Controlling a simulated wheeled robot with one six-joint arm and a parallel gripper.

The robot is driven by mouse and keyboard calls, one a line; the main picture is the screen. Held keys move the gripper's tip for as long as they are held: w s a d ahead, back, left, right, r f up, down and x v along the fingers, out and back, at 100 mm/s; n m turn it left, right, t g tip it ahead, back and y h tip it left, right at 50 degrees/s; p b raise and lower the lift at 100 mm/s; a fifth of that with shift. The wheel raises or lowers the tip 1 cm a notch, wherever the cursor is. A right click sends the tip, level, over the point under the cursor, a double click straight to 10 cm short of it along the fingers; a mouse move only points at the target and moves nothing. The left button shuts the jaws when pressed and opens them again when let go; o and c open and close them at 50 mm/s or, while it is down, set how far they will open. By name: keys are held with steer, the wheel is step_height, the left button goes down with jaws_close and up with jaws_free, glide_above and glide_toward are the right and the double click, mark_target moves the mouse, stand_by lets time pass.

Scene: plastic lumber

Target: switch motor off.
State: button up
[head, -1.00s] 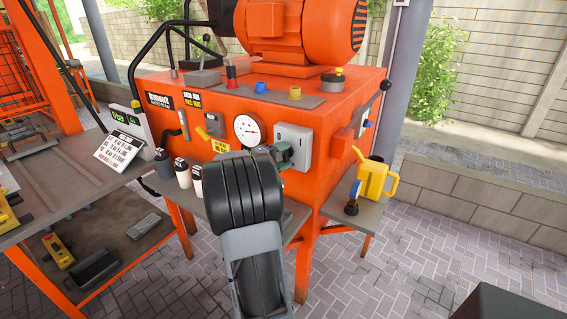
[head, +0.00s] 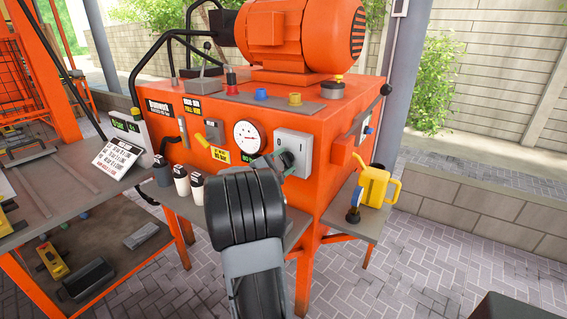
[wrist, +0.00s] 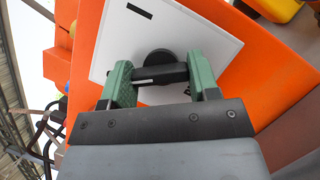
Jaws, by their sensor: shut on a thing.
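The motor (head: 300,38) is a large orange ribbed cylinder on top of the orange machine. On the machine's front is a pale grey switch box (head: 293,138), which shows as a white plate (wrist: 205,40) in the wrist view. A black rotary knob (wrist: 160,58) with a crossbar handle stands out from it. My gripper (wrist: 161,77) has green fingers, one at each end of the crossbar, and is shut on it.
A round gauge (head: 247,136) is left of the box. Several bottles (head: 181,180) stand on the ledge below. A yellow watering can (head: 375,187) stands on a side shelf at right. Paving (head: 450,260) to the right is open.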

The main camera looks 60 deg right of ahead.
stand_by(0.3)
steer(key=o, duration=0.9)
steer(key=b+v, duration=0.1)
steer(key=v, duration=1.3)
steer(key=shift+d+f, duration=0.1)
